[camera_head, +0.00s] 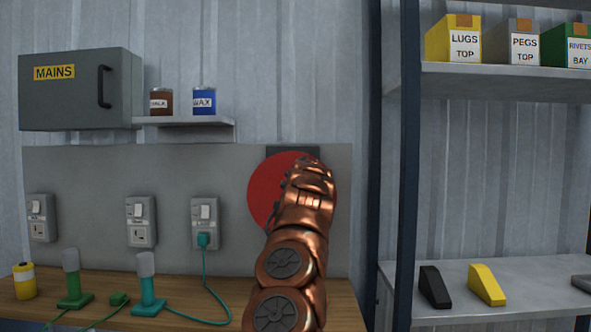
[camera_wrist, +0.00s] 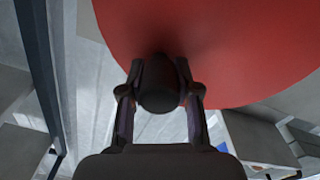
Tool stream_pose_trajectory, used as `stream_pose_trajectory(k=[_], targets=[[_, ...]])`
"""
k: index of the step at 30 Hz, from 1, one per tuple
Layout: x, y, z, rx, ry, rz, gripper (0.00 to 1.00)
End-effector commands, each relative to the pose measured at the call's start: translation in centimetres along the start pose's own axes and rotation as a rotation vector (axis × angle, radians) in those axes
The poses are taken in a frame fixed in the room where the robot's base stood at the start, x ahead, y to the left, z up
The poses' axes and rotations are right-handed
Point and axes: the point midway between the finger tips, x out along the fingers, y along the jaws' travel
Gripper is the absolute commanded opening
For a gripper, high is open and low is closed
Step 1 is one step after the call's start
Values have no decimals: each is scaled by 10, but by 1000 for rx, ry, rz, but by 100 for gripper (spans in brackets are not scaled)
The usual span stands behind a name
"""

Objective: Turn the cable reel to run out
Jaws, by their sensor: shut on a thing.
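The cable reel is a red disc (camera_head: 265,190) mounted on the grey wall panel in the head view; my arm covers much of its right side. Its red face also fills the top of the wrist view (camera_wrist: 235,45). A dark round knob (camera_wrist: 158,95) stands out from the red face near its edge. My gripper (camera_wrist: 160,84) has one finger on each side of the knob and is shut on it. In the head view my arm hides the fingers and the knob. I see no cable coming off the reel.
Three switched sockets sit on the panel; a teal plug (camera_head: 203,240) with a teal cord is in the right one. A wooden bench (camera_head: 190,315) below bears green and teal tools and a yellow-white roll (camera_head: 24,280). A blue shelf post (camera_head: 408,180) stands right of my arm.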

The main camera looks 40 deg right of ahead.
Motion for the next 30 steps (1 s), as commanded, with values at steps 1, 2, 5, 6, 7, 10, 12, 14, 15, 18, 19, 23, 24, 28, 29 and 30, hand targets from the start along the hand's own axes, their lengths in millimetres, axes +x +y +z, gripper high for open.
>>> stream_pose_trajectory(k=[1, 2, 5, 6, 7, 10, 12, 14, 15, 18, 19, 23, 24, 28, 29, 30], targets=[[1, 0, 2, 3, -4, -2, 0], [1, 0, 3, 5, -4, -1, 0], [1, 1, 4, 6, -7, 0, 0], [1, 1, 5, 6, -7, 0, 0], [1, 1, 5, 5, -8, 0, 0], [2, 0, 5, 4, -8, -1, 0], [2, 0, 6, 4, -9, -2, 0], [2, -1, 6, 4, -9, -2, 36], [2, -1, 6, 4, -9, -2, 40], [2, 0, 5, 4, -8, -1, 50], [2, 0, 5, 4, -8, -1, 53], [1, 1, 5, 4, -7, 0, 58], [1, 1, 5, 4, -7, 1, 58], [1, 1, 5, 5, -7, 1, 58], [1, 1, 4, 5, -6, 1, 58], [1, 1, 4, 5, -6, 1, 58]])
